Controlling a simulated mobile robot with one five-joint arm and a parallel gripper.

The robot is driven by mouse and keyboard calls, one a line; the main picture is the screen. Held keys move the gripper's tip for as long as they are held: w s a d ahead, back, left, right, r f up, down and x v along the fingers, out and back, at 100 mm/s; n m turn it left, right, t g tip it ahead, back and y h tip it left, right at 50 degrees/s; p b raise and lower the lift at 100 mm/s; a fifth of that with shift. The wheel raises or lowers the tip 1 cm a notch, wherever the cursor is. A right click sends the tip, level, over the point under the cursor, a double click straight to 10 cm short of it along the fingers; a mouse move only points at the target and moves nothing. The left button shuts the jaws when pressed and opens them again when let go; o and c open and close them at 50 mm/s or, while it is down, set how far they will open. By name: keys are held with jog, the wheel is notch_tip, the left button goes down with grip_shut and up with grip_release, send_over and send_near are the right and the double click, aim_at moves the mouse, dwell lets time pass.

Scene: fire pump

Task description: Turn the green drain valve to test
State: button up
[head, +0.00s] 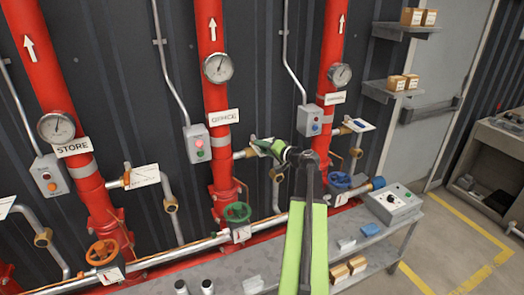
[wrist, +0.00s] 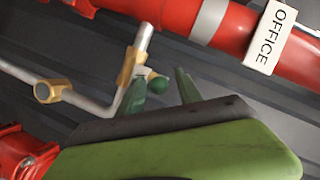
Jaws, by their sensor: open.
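The drain valve's brass body (head: 250,152) sticks out from the right of the middle red riser, which carries the OFFICE sign. In the wrist view its brass fitting (wrist: 128,68) joins a bent grey pipe.
A green handwheel (head: 237,212) sits low on the middle riser, between an orange handwheel (head: 102,252) and a blue one (head: 340,181). A grey bench (head: 380,238) with a control box (head: 393,203) stands below right. Yellow-marked floor lies to the right.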

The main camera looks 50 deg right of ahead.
jog(key=shift+w, duration=0.2)
jog(key=shift+c, duration=0.3)
grip_shut()
dwell(1.0)
